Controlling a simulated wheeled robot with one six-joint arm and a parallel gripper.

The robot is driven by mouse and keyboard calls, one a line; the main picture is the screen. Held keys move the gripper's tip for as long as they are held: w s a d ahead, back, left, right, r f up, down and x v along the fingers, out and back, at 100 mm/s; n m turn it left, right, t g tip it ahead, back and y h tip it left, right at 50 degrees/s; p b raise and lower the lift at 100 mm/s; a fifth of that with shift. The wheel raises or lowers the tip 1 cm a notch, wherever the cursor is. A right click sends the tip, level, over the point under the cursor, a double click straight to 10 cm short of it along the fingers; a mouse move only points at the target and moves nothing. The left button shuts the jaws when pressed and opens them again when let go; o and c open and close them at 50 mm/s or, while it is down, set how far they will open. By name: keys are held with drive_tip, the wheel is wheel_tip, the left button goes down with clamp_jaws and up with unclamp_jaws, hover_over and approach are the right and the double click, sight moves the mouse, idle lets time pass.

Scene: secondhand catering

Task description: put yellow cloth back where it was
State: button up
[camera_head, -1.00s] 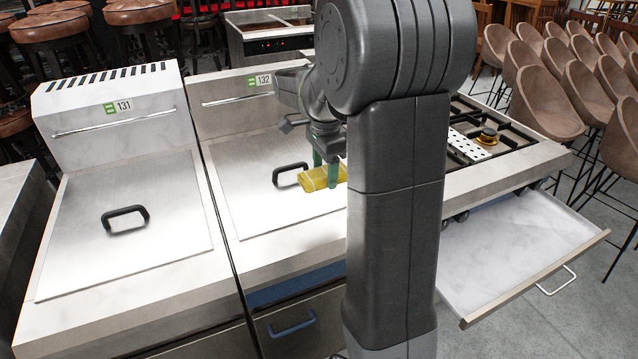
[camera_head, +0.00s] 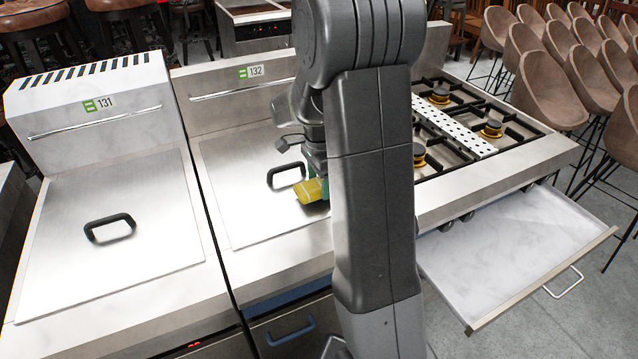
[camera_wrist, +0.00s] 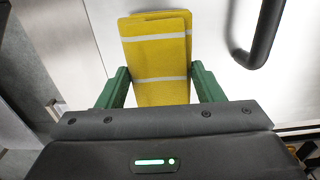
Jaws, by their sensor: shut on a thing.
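The yellow cloth (camera_head: 313,190) is folded, with pale stripes. It is held at the lid of the unit marked 132, just right of that lid's black handle (camera_head: 286,173). In the wrist view the cloth (camera_wrist: 158,62) lies between the two green fingers of my gripper (camera_wrist: 158,88), which is shut on it. In the head view my arm hides part of the cloth and most of my gripper (camera_head: 322,188). I cannot tell whether the cloth touches the lid.
Unit 131 has a closed lid (camera_head: 110,245) with a black handle at left. A gas hob with a white perforated strip (camera_head: 452,130) is at right. Below it, a shallow metal drawer (camera_head: 520,255) stands pulled out. Brown chairs (camera_head: 560,75) stand beyond.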

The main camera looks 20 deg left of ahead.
sight(319, 183)
drive_tip(key=shift+f, duration=0.65)
drive_tip(key=shift+f, duration=0.1)
drive_tip(key=o, duration=0.9)
drive_tip(key=shift+o, duration=0.2)
wheel_tip(319, 183, up, 12)
